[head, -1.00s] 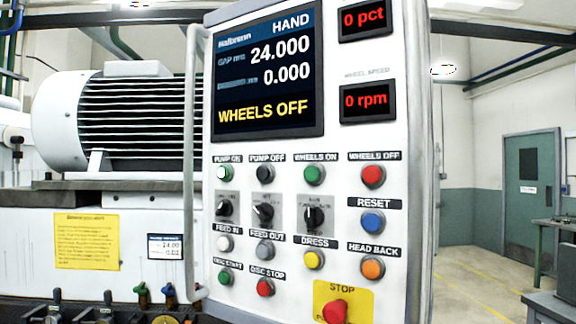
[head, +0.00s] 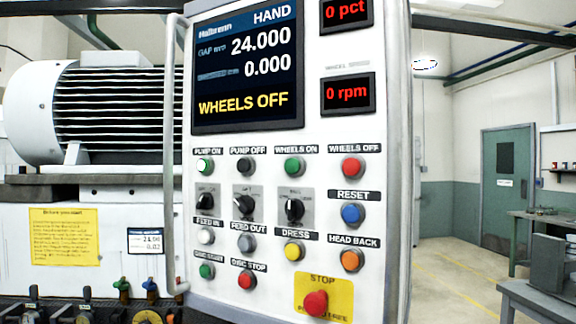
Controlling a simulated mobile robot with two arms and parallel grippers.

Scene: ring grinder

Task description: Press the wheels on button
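The control panel (head: 370,285) fills the middle of the head view, with its white face towards me. The wheels on button (head: 294,167) is a green round button in the top button row, under its "WHEELS ON" label. The red wheels off button (head: 352,168) is to its right and the black pump off button (head: 245,167) to its left. The screen (head: 245,65) reads HAND, 24.000, 0.000 and WHEELS OFF in yellow. The wheel speed display (head: 347,93) reads 0 rpm. Neither of my grippers is in view.
A red stop button (head: 316,303) sits on a yellow plate at the panel's lower edge. A vertical handle rail (head: 172,150) runs along the panel's left side. A white motor (head: 90,110) stands behind on the left. Floor shows on the right, beside a grey bench (head: 540,300).

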